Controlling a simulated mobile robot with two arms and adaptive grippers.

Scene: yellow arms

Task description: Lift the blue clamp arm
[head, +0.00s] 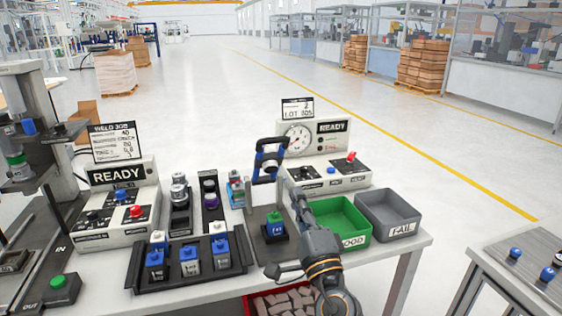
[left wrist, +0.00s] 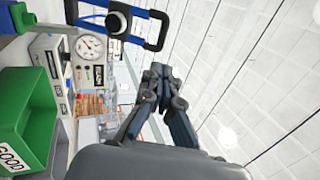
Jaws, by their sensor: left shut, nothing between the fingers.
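The blue clamp arm (head: 259,165), a blue and black frame, stands roughly upright above the fixture on the table in the head view. It also shows at the top of the left wrist view (left wrist: 155,33), with a black round knob in it. My left gripper (head: 284,178) is beside the clamp arm, just to its right in the head view. In the left wrist view its fingers (left wrist: 160,72) are together with nothing between them, below and apart from the frame in the picture. A blue and green part (head: 275,226) sits on the fixture below. My right gripper is out of view.
The green GOOD bin (head: 350,211) and grey FAIL bin (head: 392,208) stand to the right. A gauge station (head: 335,140) is behind. A black tray (head: 140,276) with several blue and white parts and a READY box (head: 120,190) are left.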

